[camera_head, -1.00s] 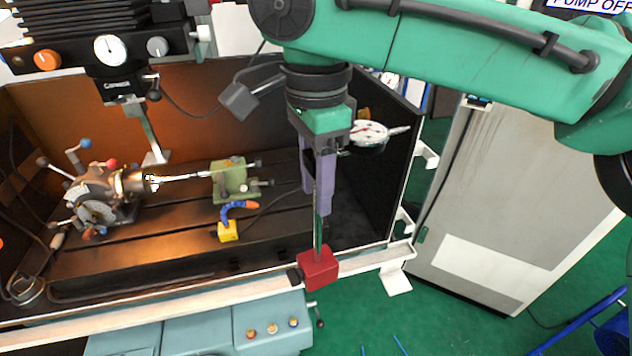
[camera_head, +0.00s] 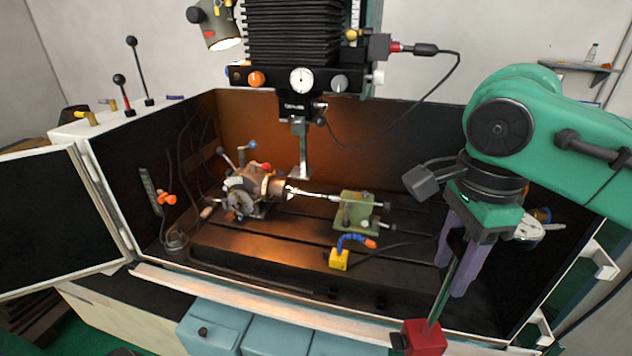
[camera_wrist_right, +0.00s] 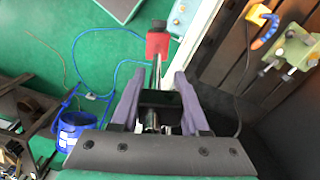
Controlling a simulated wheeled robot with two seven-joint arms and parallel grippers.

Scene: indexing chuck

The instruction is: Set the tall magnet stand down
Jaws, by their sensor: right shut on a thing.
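The tall magnet stand has a red block base (camera_head: 424,338) and a thin upright rod (camera_head: 444,285). A round dial gauge (camera_head: 535,231) shows just right of the gripper. My right gripper (camera_head: 460,275) has its purple fingers down around the upper rod and is shut on the stand. In the right wrist view the red base (camera_wrist_right: 157,40) lies beyond the fingertips of the gripper (camera_wrist_right: 157,90). The base appears at the machine's front rail, over its right part. I cannot tell whether it touches anything below. My left gripper is out of view.
The machine bed (camera_head: 290,235) holds an indexing chuck (camera_head: 250,190), a green tailstock (camera_head: 355,212) and a yellow block with a blue hose (camera_head: 340,260). The spindle head (camera_head: 300,80) hangs above. The bed between the yellow block and the right wall looks mostly free, apart from a cable.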

